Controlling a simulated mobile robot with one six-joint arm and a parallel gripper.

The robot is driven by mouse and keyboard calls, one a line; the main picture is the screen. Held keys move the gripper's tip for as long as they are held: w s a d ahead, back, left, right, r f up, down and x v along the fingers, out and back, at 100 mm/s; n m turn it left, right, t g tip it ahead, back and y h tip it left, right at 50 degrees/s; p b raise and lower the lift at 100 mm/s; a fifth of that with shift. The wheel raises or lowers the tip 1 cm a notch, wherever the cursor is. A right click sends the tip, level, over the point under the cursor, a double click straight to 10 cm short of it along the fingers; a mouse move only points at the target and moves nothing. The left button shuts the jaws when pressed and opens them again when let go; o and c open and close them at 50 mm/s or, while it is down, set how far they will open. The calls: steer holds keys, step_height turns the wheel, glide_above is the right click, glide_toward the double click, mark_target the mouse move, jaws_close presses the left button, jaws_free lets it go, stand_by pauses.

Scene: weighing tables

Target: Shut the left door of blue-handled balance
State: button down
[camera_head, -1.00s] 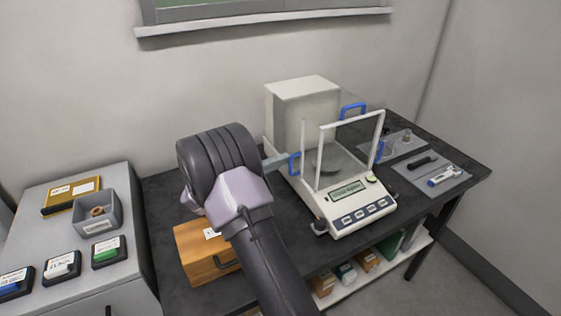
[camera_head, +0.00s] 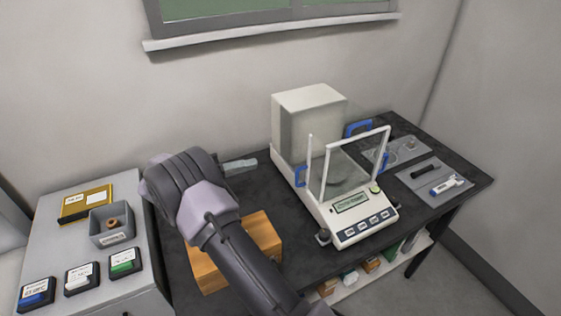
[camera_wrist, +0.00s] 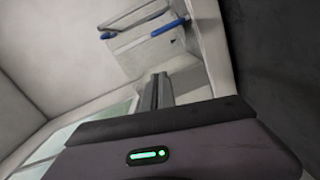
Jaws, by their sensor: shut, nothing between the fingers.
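The blue-handled balance (camera_head: 352,222) stands on the dark table, with a tall pale housing at its back. Its left door's blue handle (camera_head: 301,176) is on the left side, behind the front left corner post. The clear glass does not show plainly how far the door stands open. Other blue handles are at the back (camera_head: 357,128) and right side (camera_head: 384,160). My gripper (camera_head: 255,162) is shut and empty, left of the left handle with a gap between. In the wrist view, the closed fingers (camera_wrist: 158,91) point towards the balance, with a blue handle (camera_wrist: 152,26) beyond them.
A wooden box (camera_head: 262,236) sits on the table below my arm. A grey cabinet (camera_head: 62,222) at left holds a grey bin (camera_head: 111,224) and labelled items. Grey mats (camera_head: 440,176) with small tools lie right of the balance. The wall is close behind.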

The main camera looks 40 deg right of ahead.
steer(key=s+d+f+b, duration=0.1)
steer(key=s+d+b, duration=0.2)
steer(key=s+d, duration=0.3)
steer(key=x, duration=0.2)
steer(key=shift+d+f+b, duration=0.25)
steer(key=shift+d+b, duration=0.1)
steer(key=shift+b, duration=0.05)
